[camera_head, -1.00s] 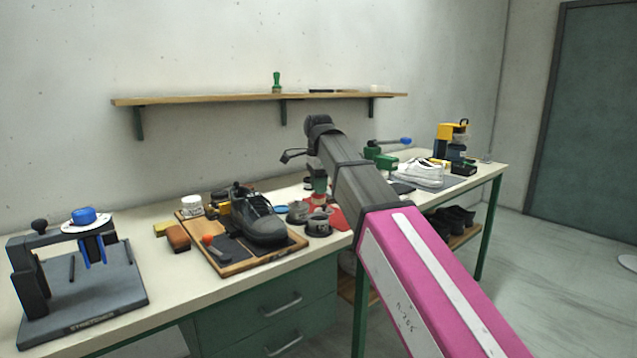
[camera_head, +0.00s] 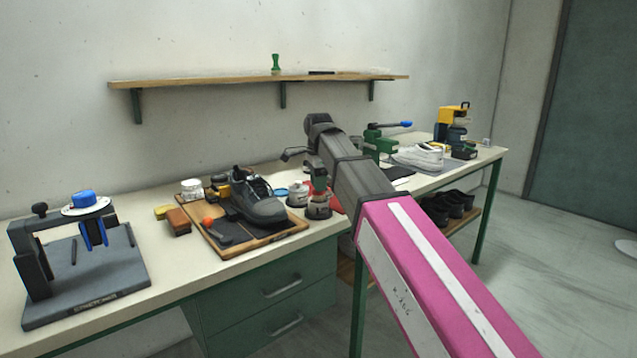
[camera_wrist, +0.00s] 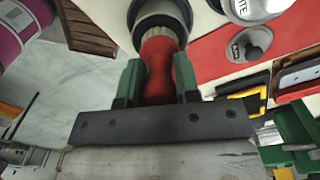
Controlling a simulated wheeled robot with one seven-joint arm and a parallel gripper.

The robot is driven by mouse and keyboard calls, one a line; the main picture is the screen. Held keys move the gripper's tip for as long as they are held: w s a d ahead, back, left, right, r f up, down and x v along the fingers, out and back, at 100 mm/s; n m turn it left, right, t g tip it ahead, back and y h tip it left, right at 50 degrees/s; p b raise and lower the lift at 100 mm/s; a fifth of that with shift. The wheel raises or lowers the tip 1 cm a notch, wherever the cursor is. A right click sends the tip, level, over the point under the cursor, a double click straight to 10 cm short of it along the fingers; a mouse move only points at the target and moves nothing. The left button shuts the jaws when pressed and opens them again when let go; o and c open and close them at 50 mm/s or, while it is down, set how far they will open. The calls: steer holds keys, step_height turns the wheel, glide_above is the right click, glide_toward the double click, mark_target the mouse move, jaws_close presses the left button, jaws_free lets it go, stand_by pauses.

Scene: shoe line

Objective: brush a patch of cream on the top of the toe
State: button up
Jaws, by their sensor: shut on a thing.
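The dark grey shoe (camera_head: 262,206) sits on a wooden board on the bench, its rounded toe pointing to the lower right. My gripper (camera_head: 319,180) is right of the shoe, above a small round jar (camera_head: 319,208). In the wrist view my gripper's green fingers (camera_wrist: 157,82) are shut on the red handle of a brush (camera_wrist: 158,68). The brush's pale bristles point into or over the dark-rimmed mouth of the jar (camera_wrist: 160,8). How deep they reach, and any cream on them, I cannot tell. No cream patch shows on the toe.
A second jar (camera_head: 298,194) stands beside the first, close to the shoe. The wooden board (camera_head: 260,247) also holds an orange-tipped tool (camera_head: 212,225). A press stand (camera_head: 85,270) is at the left, and a white shoe (camera_head: 420,157) lies at the right. A shelf (camera_head: 250,82) hangs behind.

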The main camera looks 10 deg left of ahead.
steer(key=shift+f, duration=0.6)
stand_by(1.6)
steer(key=shift+r, duration=0.1)
steer(key=shift+r, duration=3.45)
